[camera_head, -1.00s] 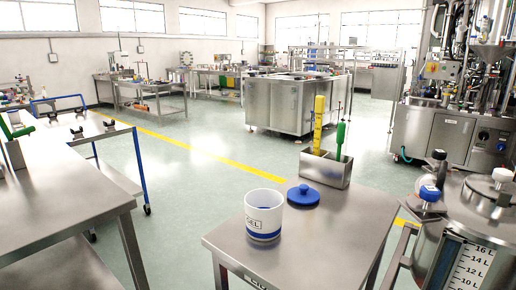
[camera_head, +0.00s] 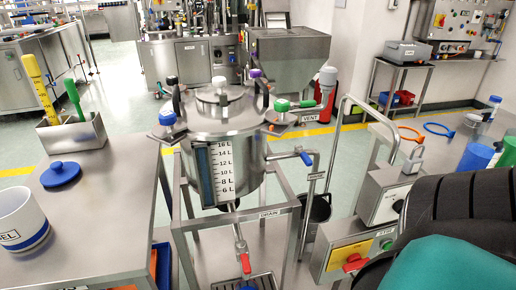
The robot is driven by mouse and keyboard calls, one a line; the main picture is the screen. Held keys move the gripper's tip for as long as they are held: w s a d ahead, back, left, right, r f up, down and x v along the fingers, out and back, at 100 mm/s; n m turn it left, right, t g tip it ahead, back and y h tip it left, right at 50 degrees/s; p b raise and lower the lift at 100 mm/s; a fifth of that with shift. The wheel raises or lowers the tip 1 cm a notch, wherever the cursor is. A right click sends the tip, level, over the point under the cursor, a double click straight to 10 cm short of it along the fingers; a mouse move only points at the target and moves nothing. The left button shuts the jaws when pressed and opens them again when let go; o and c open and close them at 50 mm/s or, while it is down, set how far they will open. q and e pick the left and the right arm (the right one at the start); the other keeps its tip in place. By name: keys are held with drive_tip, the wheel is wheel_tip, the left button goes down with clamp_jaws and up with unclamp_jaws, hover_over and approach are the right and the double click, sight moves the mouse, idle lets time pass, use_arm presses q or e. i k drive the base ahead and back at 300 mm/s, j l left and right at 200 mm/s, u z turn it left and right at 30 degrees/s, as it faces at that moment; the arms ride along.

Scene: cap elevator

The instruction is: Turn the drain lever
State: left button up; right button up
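A steel tank (camera_head: 222,128) with a litre scale stands in a metal frame in the middle of the view. A small sign reading DRAIN (camera_head: 272,212) is on the frame below it. A thin outlet pipe (camera_head: 238,236) runs down under the tank and carries a small red lever (camera_head: 245,263), above a dark grate (camera_head: 247,283). A blue lever (camera_head: 305,158) sits on a side pipe at the tank's right. Neither of my grippers shows, so their state is hidden.
A steel table (camera_head: 100,225) with a white cup (camera_head: 20,222), blue lid (camera_head: 60,174) and tool holder (camera_head: 72,134) is at left. A control box (camera_head: 350,254) is at lower right. A large dark ribbed shape (camera_head: 460,215) with teal blocks the lower right corner.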

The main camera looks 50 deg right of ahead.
sight(241, 246)
drive_tip(key=z, duration=1.35)
drive_tip(key=k, duration=1.55)
